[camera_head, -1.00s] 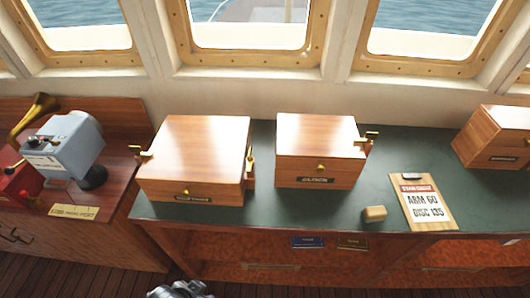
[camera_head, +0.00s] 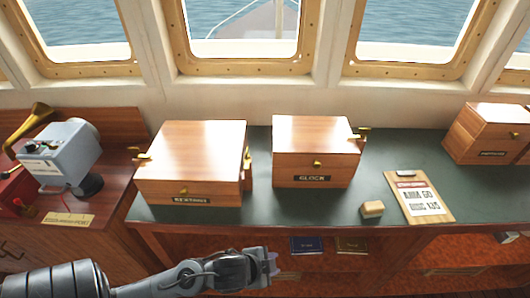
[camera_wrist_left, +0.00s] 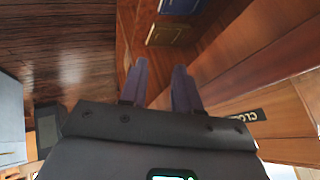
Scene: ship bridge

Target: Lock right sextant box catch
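The sextant box (camera_head: 195,155) is the large wooden box left of centre on the green-topped counter, lid down, with a blurred label on its front. Its right catch (camera_head: 248,157) is a small brass and wood piece on the right side, seen nearly edge-on; I cannot tell its setting. A brass left catch (camera_head: 141,156) sticks out on the other side. My left gripper (camera_head: 274,264) is in front of the counter, below and right of the box, apart from it. In the left wrist view its two fingers (camera_wrist_left: 160,72) stand apart with nothing between them. My right gripper is not in view.
A smaller box labelled CLOCK (camera_head: 315,150) stands just right of the sextant box, leaving a narrow gap. Blue and brown books (camera_head: 306,245) sit on the shelf below the counter.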

